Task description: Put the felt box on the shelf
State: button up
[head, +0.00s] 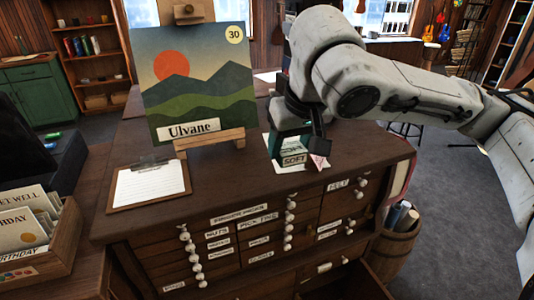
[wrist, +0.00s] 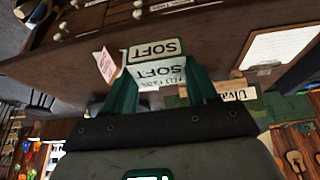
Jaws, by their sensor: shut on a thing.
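The felt box (head: 293,160) is a small box with "SOFT" labels, at the right part of the wooden drawer cabinet's top. I cannot tell whether the box touches the cabinet top. A wooden shelf unit (head: 97,76) with books stands against the back wall at left.
The drawer cabinet (head: 225,190) carries an easel picture (head: 200,80), a clipboard (head: 148,187) and a pale pink card (head: 319,161) beside the box. A drawer (head: 350,285) is pulled out below. A card crate (head: 50,245) is at left, a barrel (head: 397,245) at right.

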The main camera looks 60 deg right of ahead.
jog(key=shift+s+f+b, duration=0.15)
jog(key=shift+f+b, duration=0.2)
jog(key=shift+b, duration=0.75)
jog(key=s+r+b, duration=0.1)
jog(key=b, duration=0.2)
jog(key=shift+s+a, duration=0.1)
jog(key=shift+s, duration=0.1)
